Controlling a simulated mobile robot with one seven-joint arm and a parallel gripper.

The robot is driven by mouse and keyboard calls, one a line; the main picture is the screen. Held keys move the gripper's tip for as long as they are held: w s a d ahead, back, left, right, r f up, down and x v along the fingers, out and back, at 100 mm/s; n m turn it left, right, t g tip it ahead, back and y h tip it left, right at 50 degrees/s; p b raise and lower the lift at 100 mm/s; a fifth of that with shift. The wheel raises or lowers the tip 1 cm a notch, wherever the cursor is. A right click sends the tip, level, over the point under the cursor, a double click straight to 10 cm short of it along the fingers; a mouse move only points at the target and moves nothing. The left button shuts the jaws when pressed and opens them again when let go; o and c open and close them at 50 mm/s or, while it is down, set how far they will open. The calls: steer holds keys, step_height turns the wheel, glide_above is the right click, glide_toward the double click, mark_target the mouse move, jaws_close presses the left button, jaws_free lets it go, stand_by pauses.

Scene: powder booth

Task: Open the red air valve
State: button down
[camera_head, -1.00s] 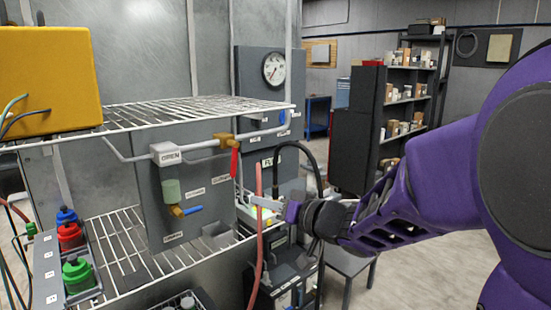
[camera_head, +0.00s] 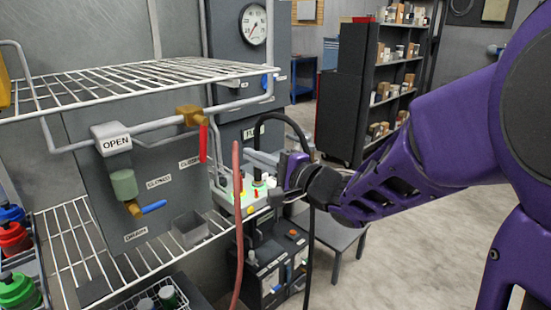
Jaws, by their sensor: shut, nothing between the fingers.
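The red valve handle (camera_head: 203,143) hangs straight down from a brass valve body (camera_head: 189,113) on the grey pipe under the upper wire shelf.
A red hose (camera_head: 237,215) rises between the handle and my gripper. A black hose (camera_head: 298,128) arches behind the gripper. A small blue-handled valve (camera_head: 153,207) sits below the "OPEN" block. The wire shelf (camera_head: 150,75) runs above the handle. Open floor lies to the right.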

mark_target(201, 140)
steer(key=a+b, duration=0.1)
steer(key=a, duration=0.6)
steer(key=shift+w+a+r, duration=0.2)
steer(key=shift+w+r, duration=0.1)
steer(key=shift+w, duration=0.15)
